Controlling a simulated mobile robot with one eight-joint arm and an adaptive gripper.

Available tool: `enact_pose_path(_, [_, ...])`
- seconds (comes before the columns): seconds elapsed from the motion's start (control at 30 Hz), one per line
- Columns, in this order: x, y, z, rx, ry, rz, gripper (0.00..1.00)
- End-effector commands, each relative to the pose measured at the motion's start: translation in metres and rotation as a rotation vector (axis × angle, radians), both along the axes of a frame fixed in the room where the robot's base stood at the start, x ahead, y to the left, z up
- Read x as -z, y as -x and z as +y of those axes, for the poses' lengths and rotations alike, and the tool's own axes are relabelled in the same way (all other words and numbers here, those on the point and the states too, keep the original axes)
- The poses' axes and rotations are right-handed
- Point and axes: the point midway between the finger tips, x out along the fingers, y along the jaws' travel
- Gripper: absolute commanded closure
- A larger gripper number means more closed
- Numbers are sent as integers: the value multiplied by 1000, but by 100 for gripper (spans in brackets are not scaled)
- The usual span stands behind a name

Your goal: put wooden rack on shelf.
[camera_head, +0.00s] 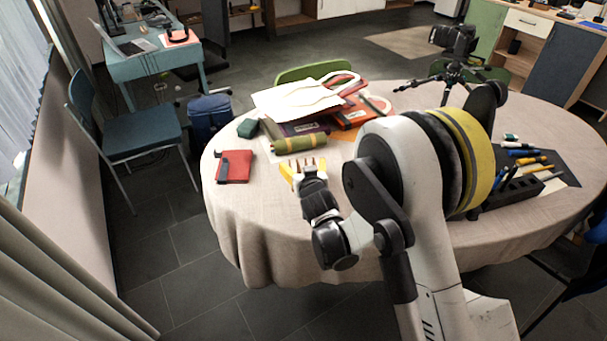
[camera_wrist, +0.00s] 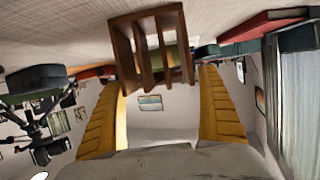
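The wooden rack (camera_wrist: 150,50), brown with several upright slats, is at the fingertips in the wrist view, where the tabletop appears at the top. In the head view only its small reddish-brown slats (camera_head: 308,163) show, near the table's front edge. My gripper (camera_head: 304,173) is low over the table at the rack, with its yellow fingers spread. In the wrist view my gripper (camera_wrist: 162,90) has one finger on each side of the rack, and a gap shows at the right finger. Low shelving (camera_head: 290,18) stands at the back of the room; which shelf is meant is unclear.
The round table (camera_head: 240,205) holds a red notebook (camera_head: 234,167), a green roll (camera_head: 299,143), stacked books and papers (camera_head: 295,100), a camera tripod (camera_head: 453,70) and pens (camera_head: 530,160). A blue chair (camera_head: 140,135) stands left. The floor at front left is clear.

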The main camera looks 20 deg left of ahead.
Motion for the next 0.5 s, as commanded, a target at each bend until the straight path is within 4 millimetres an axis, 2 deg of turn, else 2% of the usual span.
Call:
enact_pose_path(0.03, [0, 0, 0, 0, 0, 0, 30])
enact_pose_path(0.13, [0, 0, 0, 0, 0, 0, 60])
enact_pose_path(0.17, [0, 0, 0, 0, 0, 0, 65])
enact_pose_path(0.23, [0, 0, 0, 0, 0, 0, 65])
enact_pose_path(0.27, [0, 0, 0, 0, 0, 0, 69])
enact_pose_path(0.5, [-3, 0, 0, 0, 0, 0, 69])
